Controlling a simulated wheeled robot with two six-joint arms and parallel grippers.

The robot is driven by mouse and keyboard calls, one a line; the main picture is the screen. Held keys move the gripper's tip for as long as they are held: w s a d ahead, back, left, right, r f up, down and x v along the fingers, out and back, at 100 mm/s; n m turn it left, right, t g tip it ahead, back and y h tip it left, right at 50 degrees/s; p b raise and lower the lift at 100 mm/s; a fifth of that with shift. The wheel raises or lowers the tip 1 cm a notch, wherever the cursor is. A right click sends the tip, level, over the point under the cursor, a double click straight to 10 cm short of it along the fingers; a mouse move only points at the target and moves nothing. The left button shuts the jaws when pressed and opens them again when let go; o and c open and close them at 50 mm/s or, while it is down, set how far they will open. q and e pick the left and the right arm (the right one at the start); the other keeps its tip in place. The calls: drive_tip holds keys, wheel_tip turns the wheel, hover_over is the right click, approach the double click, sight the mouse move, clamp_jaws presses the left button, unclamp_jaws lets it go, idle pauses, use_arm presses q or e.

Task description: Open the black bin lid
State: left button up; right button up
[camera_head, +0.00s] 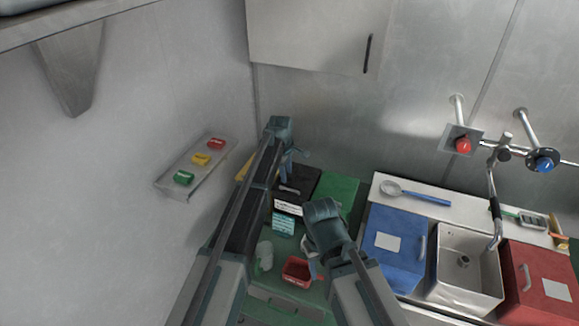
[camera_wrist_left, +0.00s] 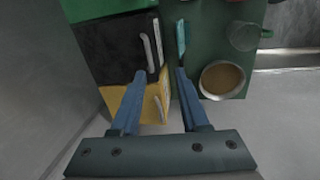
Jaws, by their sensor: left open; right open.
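The black bin (camera_head: 297,178) stands at the back of the green work area, beside a green bin, with its lid down. Its lid (camera_wrist_left: 108,45) and pale bar handle (camera_wrist_left: 148,53) show in the left wrist view. My left gripper (camera_head: 295,163) is above the black bin in the head view. In the left wrist view the left gripper (camera_wrist_left: 159,72) is open, with its blue fingers apart near the handle's lower end; I cannot tell if they touch it. My right gripper (camera_head: 312,250) is lower right of the bin, above the work area, its fingers partly hidden.
A green bin (camera_head: 338,188) stands right of the black one; a yellow bin (camera_wrist_left: 150,104) adjoins it. A red tray (camera_head: 297,271) lies in front. A cup with brown contents (camera_wrist_left: 221,78) is nearby. A blue bin (camera_head: 395,250) and sink (camera_head: 466,262) are at right.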

use_arm(q)
drive_tip(key=shift+w+a+r+n+p, duration=0.15)
drive_tip(key=shift+w+r+n+p, duration=0.25)
drive_tip(key=shift+w+r, duration=0.65)
use_arm(e)
drive_tip(key=shift+w+a+r, duration=0.15)
drive_tip(key=shift+w+r, duration=0.1)
drive_tip(key=shift+r, duration=0.6)
use_arm(q)
drive_tip(key=shift+f, duration=0.25)
use_arm(e)
drive_tip(key=shift+f, duration=0.1)
use_arm(q)
drive_tip(key=b, duration=1.4)
approach(289, 189)
drive_tip(key=f, duration=0.2)
drive_tip(key=w+f, duration=0.1)
drive_tip(key=f, duration=0.4)
drive_tip(key=shift+w+d+f, duration=0.2)
drive_tip(key=shift+w+f, duration=0.1)
drive_tip(key=shift+f, duration=0.05)
use_arm(e)
wheel_tip(289, 189, down, 13)
drive_tip(key=shift+f, duration=0.2)
use_arm(q)
drive_tip(key=shift+r, duration=0.1)
clamp_jaws()
